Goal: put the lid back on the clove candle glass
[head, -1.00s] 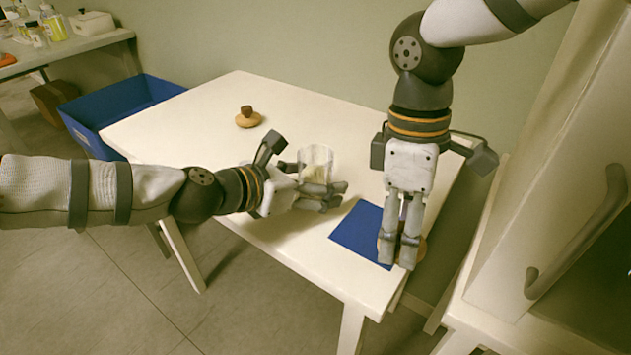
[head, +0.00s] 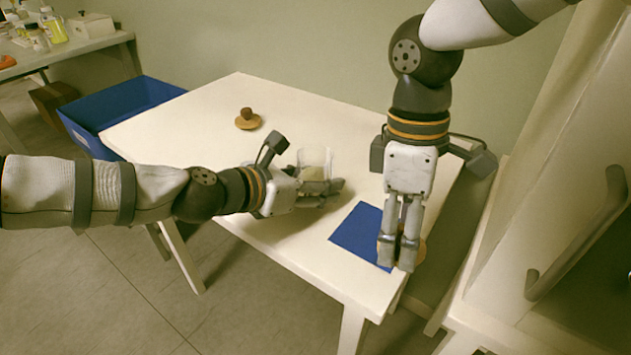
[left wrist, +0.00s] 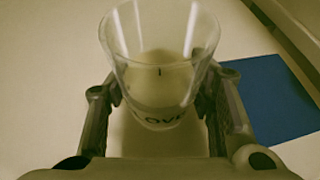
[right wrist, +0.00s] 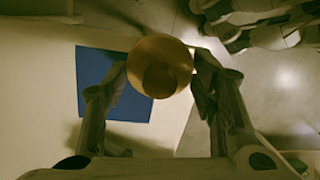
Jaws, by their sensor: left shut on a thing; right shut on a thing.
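The clove candle glass (head: 314,160) is clear, with pale wax inside; part of its lettering shows in the left wrist view (left wrist: 160,88). It stands upright and open at the top, near the table's middle. My left gripper (head: 326,190) is shut on it low down, one finger on each side. My right gripper (head: 398,255) points down at the table's right front edge, shut on a round wooden lid (right wrist: 160,66) with a darker middle. In the head view the fingers mostly hide this lid (head: 422,250).
Another wooden disc with a brown knob (head: 247,119) lies at the back left of the white table (head: 220,115). A blue mat (head: 358,234) lies between the grippers. A blue bin (head: 115,112) stands left of the table. A cabinet (head: 545,190) stands close on the right.

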